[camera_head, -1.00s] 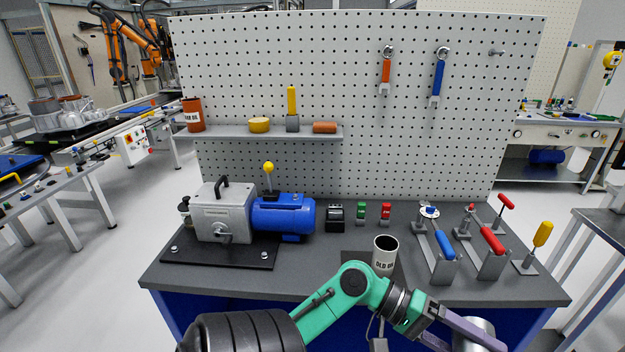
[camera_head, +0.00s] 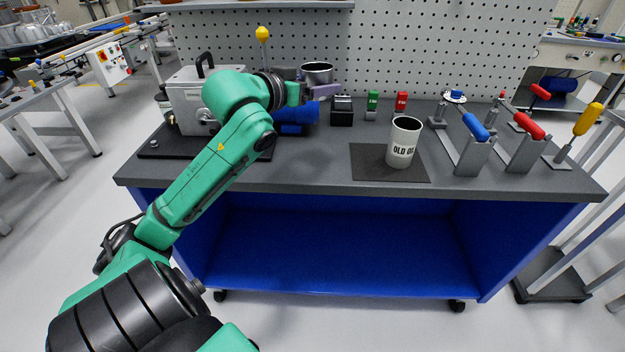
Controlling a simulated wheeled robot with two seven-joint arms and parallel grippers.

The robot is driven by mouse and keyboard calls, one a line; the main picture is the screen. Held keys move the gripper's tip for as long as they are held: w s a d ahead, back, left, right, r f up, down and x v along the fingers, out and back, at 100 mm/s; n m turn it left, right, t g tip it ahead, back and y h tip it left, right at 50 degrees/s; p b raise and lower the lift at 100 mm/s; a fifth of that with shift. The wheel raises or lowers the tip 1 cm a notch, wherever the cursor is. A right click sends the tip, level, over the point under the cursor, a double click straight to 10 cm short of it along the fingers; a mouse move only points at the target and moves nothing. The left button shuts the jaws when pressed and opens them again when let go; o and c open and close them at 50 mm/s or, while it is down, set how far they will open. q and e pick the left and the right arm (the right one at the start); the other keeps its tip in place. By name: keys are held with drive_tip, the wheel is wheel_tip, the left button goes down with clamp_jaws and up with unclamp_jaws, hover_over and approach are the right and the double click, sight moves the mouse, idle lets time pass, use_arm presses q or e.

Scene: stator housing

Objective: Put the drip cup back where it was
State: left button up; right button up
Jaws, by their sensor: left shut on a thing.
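The drip cup looks to be the metal cup (camera_head: 317,70) with a dark inside, held upright in the air in front of the pegboard. My green left arm crosses in front of the grey gearbox housing (camera_head: 184,100). My right gripper is not in view.
A white "OLD OIL" can (camera_head: 404,148) stands on a dark mat (camera_head: 366,165). Small black, green (camera_head: 372,104) and red blocks stand behind it. Toggle clamps with blue and red (camera_head: 528,124) handles stand at the right. The bench front between motor and mat is clear.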

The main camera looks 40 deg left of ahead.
sight(312, 164)
use_arm(q)
drive_tip(key=shift+a+r+y, duration=0.4)
drive_tip(key=shift+a+f+b, duration=0.1)
drive_tip(key=shift+f+b, duration=0.1)
drive_tip(key=shift+b, duration=0.1)
wheel_tip(312, 164, down, 19)
drive_tip(key=b, duration=0.3)
drive_tip(key=shift+s+r, duration=0.1)
drive_tip(key=shift+r, duration=0.1)
drive_tip(key=shift+f, duration=0.2)
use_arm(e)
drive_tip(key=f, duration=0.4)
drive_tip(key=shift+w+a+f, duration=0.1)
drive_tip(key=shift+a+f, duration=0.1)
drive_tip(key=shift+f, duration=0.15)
